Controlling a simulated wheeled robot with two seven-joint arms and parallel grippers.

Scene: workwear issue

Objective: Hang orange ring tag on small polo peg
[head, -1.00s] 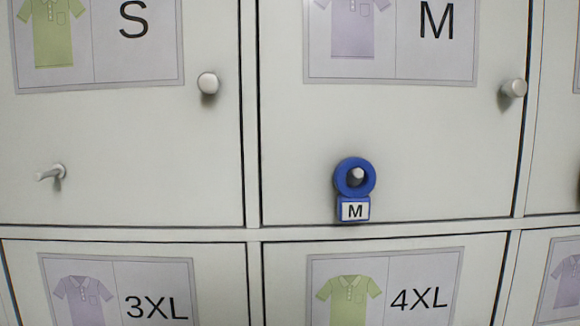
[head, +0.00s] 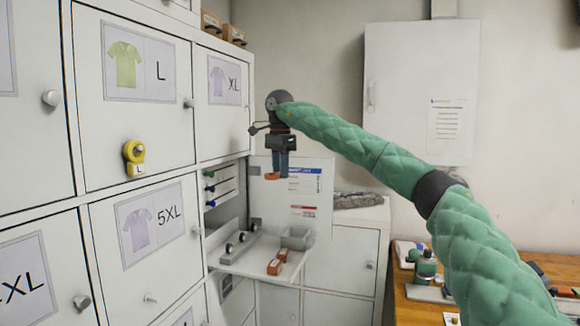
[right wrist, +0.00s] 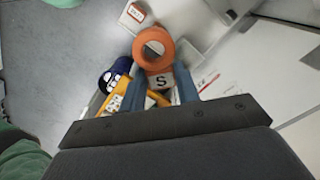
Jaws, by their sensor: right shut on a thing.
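The orange ring tag (right wrist: 156,46) with a white "S" label is between the blue fingers of my right gripper (right wrist: 161,84) in the right wrist view. My right gripper (head: 283,168) is shut on it; in the head view a small bit of orange shows at the fingertips, in the air in front of an open compartment. The small polo door and its peg are outside the head view now. My left gripper is not in view.
A yellow ring tag (head: 134,157) hangs on the L door. A fold-down shelf (head: 272,263) below my right gripper holds an orange item (head: 275,266) and a grey bin (head: 296,238). A wooden bench (head: 410,312) with tools stands at the right.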

